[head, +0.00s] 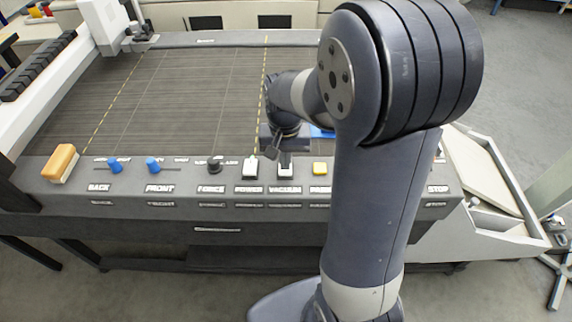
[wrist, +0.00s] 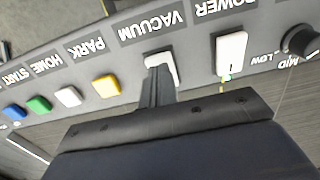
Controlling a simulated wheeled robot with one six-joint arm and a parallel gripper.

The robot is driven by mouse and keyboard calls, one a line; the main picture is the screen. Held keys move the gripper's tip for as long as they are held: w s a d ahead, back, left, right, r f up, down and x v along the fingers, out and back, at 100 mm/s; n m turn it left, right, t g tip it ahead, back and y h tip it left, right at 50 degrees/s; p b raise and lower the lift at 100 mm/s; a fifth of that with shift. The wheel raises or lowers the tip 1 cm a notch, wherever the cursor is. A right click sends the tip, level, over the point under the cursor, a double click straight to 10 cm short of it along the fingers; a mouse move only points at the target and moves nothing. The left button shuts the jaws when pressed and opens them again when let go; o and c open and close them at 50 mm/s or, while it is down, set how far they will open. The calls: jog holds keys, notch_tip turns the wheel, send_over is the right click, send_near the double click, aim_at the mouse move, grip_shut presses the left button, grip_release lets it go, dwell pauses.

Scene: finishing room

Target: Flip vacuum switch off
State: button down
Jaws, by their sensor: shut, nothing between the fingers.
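The white vacuum switch (head: 285,171) sits on the sloped front panel (head: 222,206), above its VACUUM label. My gripper (head: 284,157) is shut and empty, pointing down right at the switch's far side. In the wrist view the closed fingertips (wrist: 158,74) overlap the lower part of the vacuum switch (wrist: 162,60). They are at it or very close; I cannot tell whether they press on it. The fingers hide part of the switch, so its tilt is unclear.
The white power switch (wrist: 231,52) is beside it, with a small greenish light at its base. The yellow park button (wrist: 107,86) is on the other side. A black force knob (head: 214,165), blue levers and a wooden block (head: 61,162) are farther left. The slatted bed (head: 190,95) is clear.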

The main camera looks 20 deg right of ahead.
jog(key=shift+f+b, duration=0.5)
jog(key=shift+f, duration=0.2)
jog(key=shift+r, duration=0.15)
notch_tip(320, 180, up, 7)
jog(key=p, duration=0.6)
dwell(0.4)
jog(key=shift+f, duration=0.25)
notch_tip(320, 180, down, 7)
jog(key=b, duration=0.6)
jog(key=shift+r, duration=0.15)
jog(key=shift+r, duration=0.1)
